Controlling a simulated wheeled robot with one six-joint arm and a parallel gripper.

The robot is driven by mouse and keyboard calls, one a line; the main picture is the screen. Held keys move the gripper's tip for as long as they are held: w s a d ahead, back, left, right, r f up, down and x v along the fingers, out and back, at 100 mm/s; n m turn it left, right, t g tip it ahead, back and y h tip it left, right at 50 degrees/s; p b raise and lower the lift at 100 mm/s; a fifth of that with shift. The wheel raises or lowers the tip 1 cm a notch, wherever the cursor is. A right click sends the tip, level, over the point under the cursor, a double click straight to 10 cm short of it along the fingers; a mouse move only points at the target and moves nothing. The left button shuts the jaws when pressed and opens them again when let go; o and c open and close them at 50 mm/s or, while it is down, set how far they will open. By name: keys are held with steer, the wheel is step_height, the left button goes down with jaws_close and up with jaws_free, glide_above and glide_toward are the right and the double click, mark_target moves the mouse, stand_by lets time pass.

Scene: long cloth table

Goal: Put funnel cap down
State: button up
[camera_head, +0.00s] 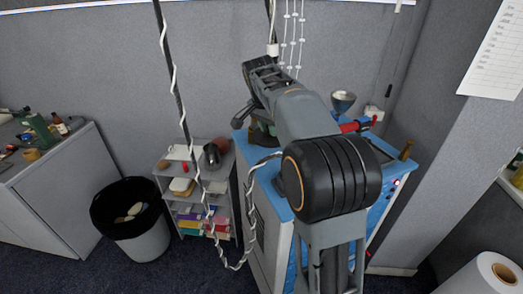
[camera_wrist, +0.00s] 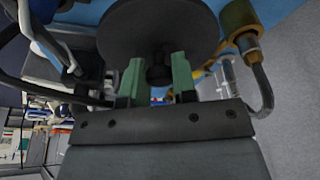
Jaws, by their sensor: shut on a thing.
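My gripper (camera_wrist: 158,72) has green fingers closed around the short knob of a dark round disc, the funnel cap (camera_wrist: 158,25). The cap's wide flat face fills the top middle of the wrist view. In the head view my arm covers most of the gripper, and I cannot make out the cap there. The blue-topped cabinet (camera_head: 268,190) stands below my arm. A silver funnel-shaped bowl (camera_head: 343,100) stands at its back right. I cannot tell whether the cap touches any surface.
A red and blue tool (camera_head: 357,124) and a small brass item (camera_head: 407,150) lie near the cabinet's right side. A hanging white cable (camera_head: 198,170) runs by its left. A small shelf (camera_head: 185,165) and a bin (camera_head: 132,220) stand to the left. In the wrist view, a brass fitting with a hose (camera_wrist: 243,30) is close by.

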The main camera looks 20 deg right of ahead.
mark_target(268, 134)
steer(key=x, duration=0.2)
steer(key=a+x, duration=0.1)
steer(key=x, duration=0.2)
steer(key=shift+w+f, duration=0.1)
steer(key=shift+w, duration=0.05)
steer(key=shift+f, duration=2.5)
steer(key=shift+f, duration=0.15)
steer(key=o, duration=0.9)
steer(key=v, duration=1.2)
steer(key=shift+r, duration=0.25)
